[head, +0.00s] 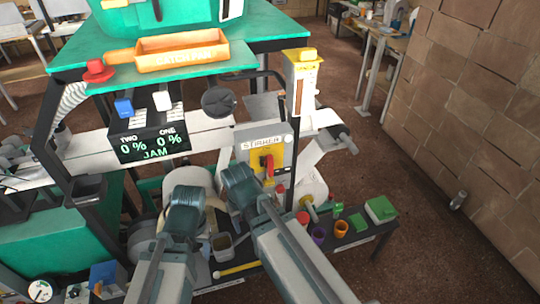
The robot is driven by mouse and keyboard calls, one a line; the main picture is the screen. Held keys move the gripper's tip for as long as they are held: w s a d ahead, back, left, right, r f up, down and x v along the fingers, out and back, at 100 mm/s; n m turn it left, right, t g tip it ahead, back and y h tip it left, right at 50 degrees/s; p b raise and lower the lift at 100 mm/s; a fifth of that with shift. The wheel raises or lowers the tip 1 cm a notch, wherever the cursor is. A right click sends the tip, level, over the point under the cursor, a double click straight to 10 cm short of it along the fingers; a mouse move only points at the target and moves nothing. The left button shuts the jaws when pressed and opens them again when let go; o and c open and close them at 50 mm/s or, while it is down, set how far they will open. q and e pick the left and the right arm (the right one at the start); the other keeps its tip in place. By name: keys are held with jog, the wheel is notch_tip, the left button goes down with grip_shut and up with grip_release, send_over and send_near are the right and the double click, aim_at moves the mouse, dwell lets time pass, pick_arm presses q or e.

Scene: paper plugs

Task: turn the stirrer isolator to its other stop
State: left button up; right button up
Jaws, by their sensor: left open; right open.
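The stirrer isolator is a red handle (267,166) on a yellow plate (256,160), set on a grey box (284,136) labelled STIRRER near the middle of the head view. The handle looks roughly upright. My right gripper (238,180) is open and empty, just left of and below the handle, apart from it as far as I can see. My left gripper (187,197) is open and empty, further left and lower. My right gripper and arm cover the lower left part of the box.
A display (148,138) reads TWO 0 %, ONE 0 % and JAM. An orange tray (182,52) sits above it. A black handwheel (218,102) is above left of the isolator. A low dark shelf (362,236) holds cups and green blocks.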

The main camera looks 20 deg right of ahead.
jog(key=w+d+r+m+t+p, duration=0.2)
jog(key=w+d+r+p, duration=0.55)
jog(key=r, duration=0.35)
pick_arm(q)
notch_tip(320, 180, up, 15)
jog(key=p, duration=0.4)
jog(key=shift+p, duration=0.3)
pick_arm(e)
jog(key=t, duration=0.2)
send_near(270, 164)
jog(key=shift+w+d+r+m, duration=0.1)
jog(key=shift+d+r+m, duration=0.15)
jog(key=shift+r, duration=0.3)
jog(key=shift+d+r+m, duration=0.15)
jog(key=shift+d+r, duration=0.05)
jog(key=shift+r, duration=0.4)
pick_arm(q)
jog(key=shift+f, duration=0.15)
pick_arm(e)
jog(key=shift+f, duration=0.1)
jog(key=b+x, duration=1.2)
jog(key=x, duration=0.1)
jog(key=shift+a+f+b, duration=0.2)
jog(key=shift+f+b, duration=0.2)
pick_arm(q)
notch_tip(270, 164, down, 13)
jog(key=shift+r, duration=0.2)
jog(key=shift+r, duration=0.1)
pick_arm(e)
grip_shut()
